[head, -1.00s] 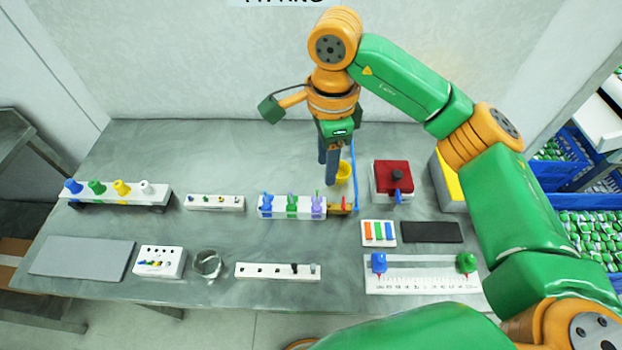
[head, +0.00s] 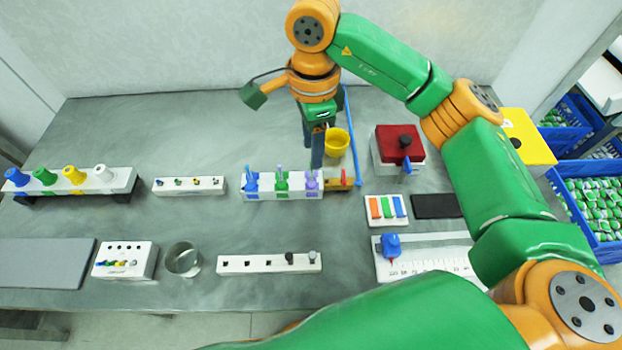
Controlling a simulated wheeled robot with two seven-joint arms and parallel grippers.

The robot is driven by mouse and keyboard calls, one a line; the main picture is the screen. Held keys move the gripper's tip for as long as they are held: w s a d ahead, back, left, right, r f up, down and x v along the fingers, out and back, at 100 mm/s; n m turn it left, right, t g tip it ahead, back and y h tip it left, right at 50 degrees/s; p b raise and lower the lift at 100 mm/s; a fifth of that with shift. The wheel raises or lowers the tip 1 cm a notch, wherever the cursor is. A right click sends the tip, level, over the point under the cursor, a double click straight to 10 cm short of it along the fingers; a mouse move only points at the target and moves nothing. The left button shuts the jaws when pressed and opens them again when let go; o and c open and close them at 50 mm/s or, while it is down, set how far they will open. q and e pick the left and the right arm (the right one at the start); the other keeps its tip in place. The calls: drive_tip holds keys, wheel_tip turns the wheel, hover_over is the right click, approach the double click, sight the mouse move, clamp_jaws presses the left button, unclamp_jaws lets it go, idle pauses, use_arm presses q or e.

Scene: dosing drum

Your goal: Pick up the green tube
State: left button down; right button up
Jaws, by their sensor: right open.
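A green tube (head: 282,181) stands upright in the middle of a white rack (head: 283,194), between a blue tube (head: 251,181) and a purple tube (head: 312,182). My right gripper (head: 312,152) points down just behind the rack's right part, close to the purple tube. It is open, with nothing visible between its fingers, and is to the right of and behind the green tube. I cannot tell exactly how high its tips are. My left gripper is not in view.
A red-topped box (head: 398,143) is further right. A rack with coloured cones (head: 72,186) is at the left.

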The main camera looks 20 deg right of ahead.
sight(312, 173)
wheel_tip(312, 173, down, 6)
drive_tip(key=shift+s+a+p, duration=0.1)
drive_tip(key=shift+p, duration=0.65)
drive_tip(key=shift+f, duration=0.15)
clamp_jaws()
